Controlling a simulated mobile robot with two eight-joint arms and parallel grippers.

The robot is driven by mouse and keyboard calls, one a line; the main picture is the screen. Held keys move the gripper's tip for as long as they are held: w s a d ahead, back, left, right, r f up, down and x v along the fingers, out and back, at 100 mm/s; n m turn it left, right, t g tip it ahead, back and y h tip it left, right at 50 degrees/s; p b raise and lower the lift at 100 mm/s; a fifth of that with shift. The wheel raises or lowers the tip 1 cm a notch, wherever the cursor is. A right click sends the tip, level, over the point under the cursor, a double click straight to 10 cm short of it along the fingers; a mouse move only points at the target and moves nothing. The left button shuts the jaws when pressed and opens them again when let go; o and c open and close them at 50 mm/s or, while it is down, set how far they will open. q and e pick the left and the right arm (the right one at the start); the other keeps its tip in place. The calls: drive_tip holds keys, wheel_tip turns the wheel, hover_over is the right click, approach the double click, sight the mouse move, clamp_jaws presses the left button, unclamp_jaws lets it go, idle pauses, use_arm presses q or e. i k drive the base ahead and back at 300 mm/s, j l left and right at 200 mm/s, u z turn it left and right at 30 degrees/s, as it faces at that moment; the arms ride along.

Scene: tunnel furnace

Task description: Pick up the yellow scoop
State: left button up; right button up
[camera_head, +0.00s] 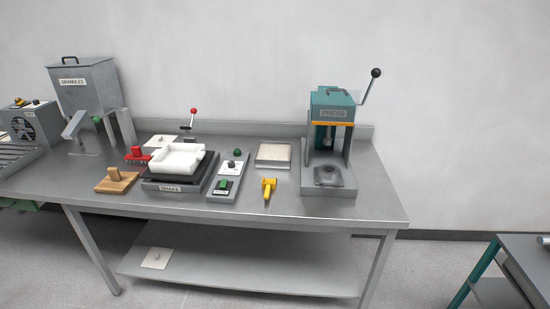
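The yellow scoop (268,187) lies on the metal table (290,211), near its front edge and right of the control boxes. Its wider yellow end points away from the front edge, and a narrower part points toward it. Nothing touches it in this view. Neither of my grippers shows in the head view.
The control panel (228,175) stands left of the scoop, and a shallow tray (273,155) lies behind it. The press (330,125) stands to the right. A shaker (178,186) with a white tray, a wooden-handled tool (117,181) and a granules hopper (85,86) stand further left.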

sight(268, 187)
drive_tip(key=i+z, duration=0.25)
drive_tip(key=i, duration=0.45)
drive_tip(key=i+j+z, duration=0.2)
drive_tip(key=i, duration=0.45)
drive_tip(key=l, duration=0.1)
